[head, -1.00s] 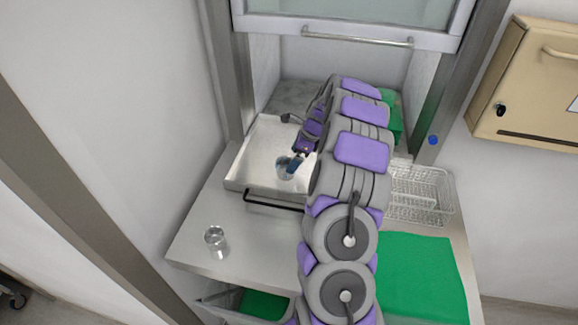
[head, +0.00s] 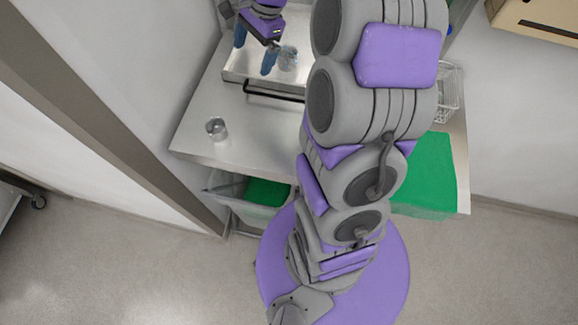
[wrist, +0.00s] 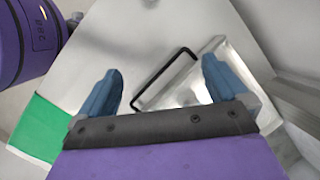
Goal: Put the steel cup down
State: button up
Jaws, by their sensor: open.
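A small shiny grey cup (head: 287,58) stands in the metal tray (head: 238,73), near its front edge. My gripper (head: 254,49) is open and empty, its blue fingers just left of this cup and apart from each other. In the wrist view my open gripper (wrist: 161,87) has nothing held between its fingers; the tray and its black handle show beyond them. I cannot make out the cup in the wrist view. A second shiny cup (head: 216,128) stands upright on the counter at the left. I cannot tell for sure which cup is steel.
The tray's black handle (head: 272,96) sticks out over the steel counter (head: 245,125). A wire basket (head: 447,92) and a green cloth (head: 425,178) lie to the right. A bin with green inside (head: 265,192) sits below the counter. The counter around the second cup is clear.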

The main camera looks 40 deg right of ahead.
jog(key=s+a+r+n+g+h, duration=0.1)
jog(key=s+a+r+n+g, duration=0.15)
jog(key=s+a+n, duration=0.7)
jog(key=s+a+f+n+h, duration=0.1)
jog(key=s+n, duration=0.2)
jog(key=s, duration=0.8)
jog(key=s+a+n+h, duration=0.1)
jog(key=s+n, duration=0.3)
jog(key=s, duration=0.7)
jog(key=shift+a+f+h, duration=0.3)
jog(key=shift+a+f, duration=0.05)
jog(key=shift+f, duration=0.05)
jog(key=shift+g, duration=0.25)
notch_tip(320, 180, down, 19)
jog(key=b, duration=1.8)
jog(key=shift+r+b, duration=0.15)
jog(key=shift+b, duration=0.25)
